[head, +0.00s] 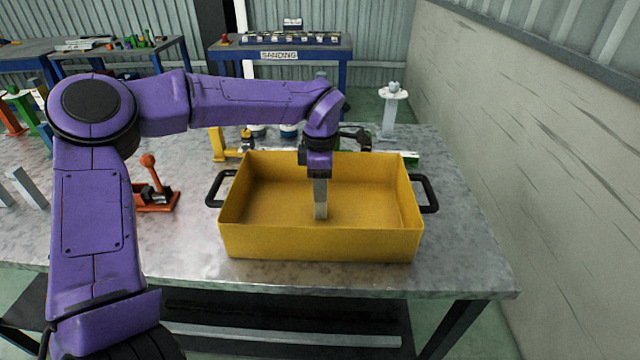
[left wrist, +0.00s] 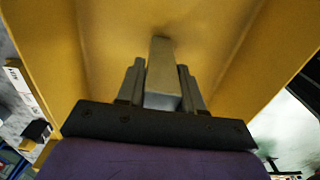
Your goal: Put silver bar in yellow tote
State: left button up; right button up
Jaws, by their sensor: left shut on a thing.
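The yellow tote (head: 322,243) stands on the metal table, with a black handle at each end. My left gripper (head: 319,178) points down inside the tote and is shut on the silver bar (head: 320,202). The bar hangs upright below the fingers, within the tote's walls. In the left wrist view the bar (left wrist: 161,75) sits between the two fingers of the left gripper (left wrist: 161,88), with the yellow tote (left wrist: 215,30) around it. I cannot tell whether the bar's lower end touches the tote's floor. My right gripper is not in view.
The metal table (head: 465,262) is bare to the right of the tote. An orange clamp-like tool (head: 155,190) stands to the left of the tote. Grey bars (head: 26,187) lie at the far left. A wall (head: 540,130) runs along the right side.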

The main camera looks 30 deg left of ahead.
pick_arm(q)
jog(key=shift+f, duration=0.1)
jog(key=o, duration=1.1)
notch_tip(320, 180, up, 12)
jog(key=shift+r, duration=0.1)
